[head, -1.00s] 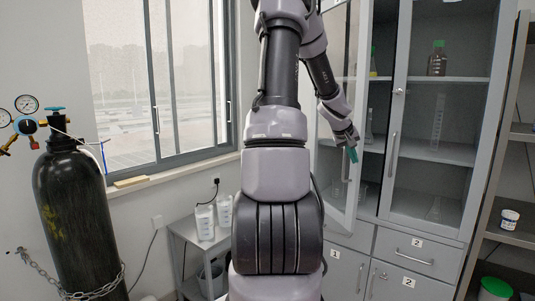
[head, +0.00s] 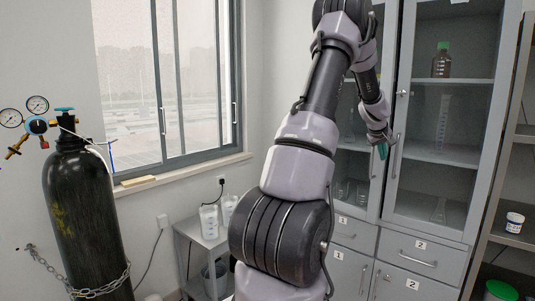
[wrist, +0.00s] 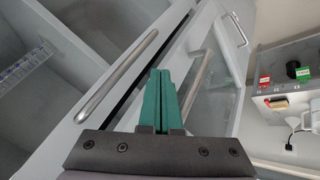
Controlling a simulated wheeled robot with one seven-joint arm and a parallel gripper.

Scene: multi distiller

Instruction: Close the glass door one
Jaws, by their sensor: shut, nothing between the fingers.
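Glass door one (head: 376,195) is the left door of the grey cabinet, above the drawer marked 1. It looks nearly flush with glass door two (head: 440,185) on its right, and my arm hides much of it. My gripper (head: 382,152) is at the free edge of door one, near the handles. In the wrist view my green fingers (wrist: 158,78) are together and empty, in front of door one's handle (wrist: 197,80). A dark gap shows beside door two's handle (wrist: 118,78). I cannot tell whether the fingers touch the door.
A gas cylinder (head: 90,210) with gauges stands at the left. A small table (head: 205,238) with white bottles is under the window. Open shelves (head: 505,237) stand right of the cabinet.

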